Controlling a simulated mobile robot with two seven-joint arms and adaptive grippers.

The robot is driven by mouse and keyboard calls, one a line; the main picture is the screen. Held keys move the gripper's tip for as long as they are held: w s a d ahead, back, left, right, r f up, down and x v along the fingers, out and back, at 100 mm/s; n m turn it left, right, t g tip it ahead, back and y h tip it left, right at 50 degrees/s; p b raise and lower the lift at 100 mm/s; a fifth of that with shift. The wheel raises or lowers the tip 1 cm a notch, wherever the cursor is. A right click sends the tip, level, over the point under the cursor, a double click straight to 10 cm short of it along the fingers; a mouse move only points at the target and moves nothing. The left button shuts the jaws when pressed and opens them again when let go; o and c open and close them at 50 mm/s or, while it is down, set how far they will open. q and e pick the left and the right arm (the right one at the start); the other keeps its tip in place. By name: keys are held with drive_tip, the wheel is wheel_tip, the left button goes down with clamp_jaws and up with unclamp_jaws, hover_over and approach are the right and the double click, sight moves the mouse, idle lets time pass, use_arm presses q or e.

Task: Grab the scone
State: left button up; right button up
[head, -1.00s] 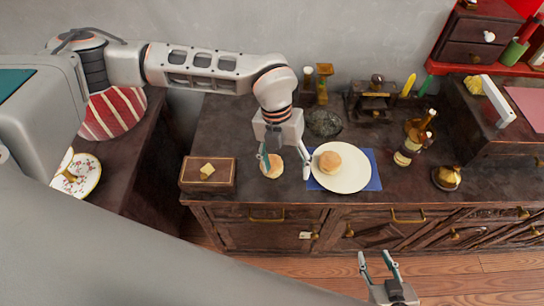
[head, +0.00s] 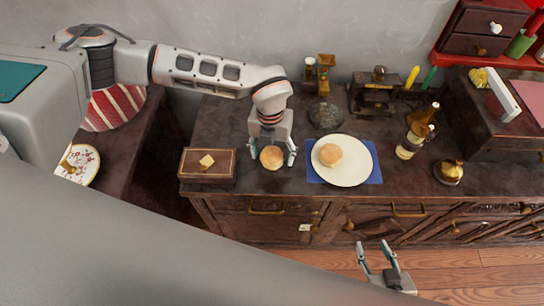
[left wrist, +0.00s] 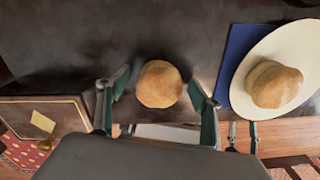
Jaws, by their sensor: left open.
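One round golden scone (head: 271,157) sits on the dark counter, between the wooden box and the plate. It also shows in the left wrist view (left wrist: 159,84). A second scone (head: 330,155) lies on the white plate (head: 352,174); the left wrist view shows it at the right (left wrist: 273,84). My left gripper (head: 272,158) is open, with its fingers on either side of the counter scone. In the left wrist view a small gap shows between the scone and each finger. My right gripper (head: 378,256) is open and empty, low in front of the cabinet, away from both scones.
A wooden box (head: 190,165) with a yellow piece on top stands left of my left gripper. The plate rests on a blue mat (head: 372,181) close on the right. A dark stone bowl (head: 325,116) and bottles (head: 410,143) stand farther back and right.

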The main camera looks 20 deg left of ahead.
use_arm(q)
drive_tip(key=c, duration=1.2)
drive_tip(key=shift+r, duration=0.1)
